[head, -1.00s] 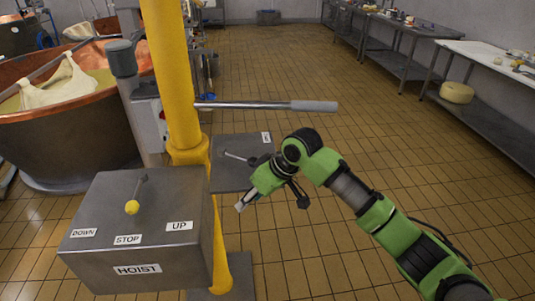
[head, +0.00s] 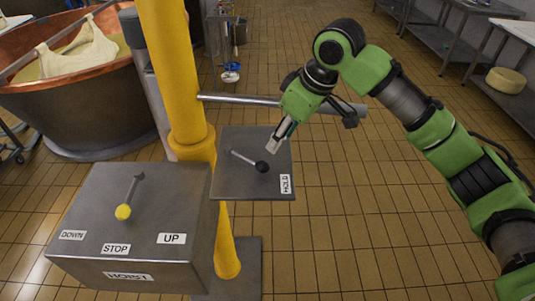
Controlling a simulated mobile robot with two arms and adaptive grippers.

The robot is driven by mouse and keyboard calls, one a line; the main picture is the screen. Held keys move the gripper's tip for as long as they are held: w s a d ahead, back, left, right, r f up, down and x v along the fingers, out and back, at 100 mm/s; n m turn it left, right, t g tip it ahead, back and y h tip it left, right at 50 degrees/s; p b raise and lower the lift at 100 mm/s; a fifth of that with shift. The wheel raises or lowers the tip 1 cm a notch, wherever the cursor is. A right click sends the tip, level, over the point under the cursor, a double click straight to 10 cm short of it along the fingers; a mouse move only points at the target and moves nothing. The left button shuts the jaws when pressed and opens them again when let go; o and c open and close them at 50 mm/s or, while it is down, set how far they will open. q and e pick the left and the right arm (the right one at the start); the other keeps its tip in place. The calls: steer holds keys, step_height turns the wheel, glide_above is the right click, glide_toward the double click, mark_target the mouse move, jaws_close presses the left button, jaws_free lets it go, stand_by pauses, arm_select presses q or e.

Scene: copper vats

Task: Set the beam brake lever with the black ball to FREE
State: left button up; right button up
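The brake lever's black ball (head: 262,167) is at the end of a thin metal rod on a grey plate (head: 235,187) beside the yellow post. The rod slants right and towards me, so the ball lies near the HOLD label (head: 285,184). No FREE label is readable in the head view. My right gripper (head: 311,133) is above and to the right of the ball, apart from it and empty. Its fingers are spread, one pale tip just above the ball and a dark finger further right. My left gripper is not in view.
A grey HOIST box (head: 130,235) with a yellow-ball lever (head: 123,211) stands at left front. A yellow post (head: 175,75) rises behind it. A horizontal metal bar (head: 240,99) passes behind my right gripper. A copper vat (head: 75,100) is at back left. Tiled floor is open in the middle.

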steer(key=p, duration=0.2)
glide_above(265, 164)
steer(key=s+d, duration=0.2)
step_height(265, 164, down, 6)
steer(key=r, duration=0.1)
steer(key=x, duration=0.7)
steer(key=shift+w+f+p, duration=0.1)
steer(key=shift+w+p, duration=0.05)
steer(key=shift+p, duration=0.15)
steer(key=shift+w+f, duration=0.1)
jaws_close()
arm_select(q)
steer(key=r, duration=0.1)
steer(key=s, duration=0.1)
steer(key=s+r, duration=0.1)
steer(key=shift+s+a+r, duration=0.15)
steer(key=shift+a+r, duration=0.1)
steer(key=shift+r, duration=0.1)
arm_select(e)
steer(key=shift+d, duration=0.1)
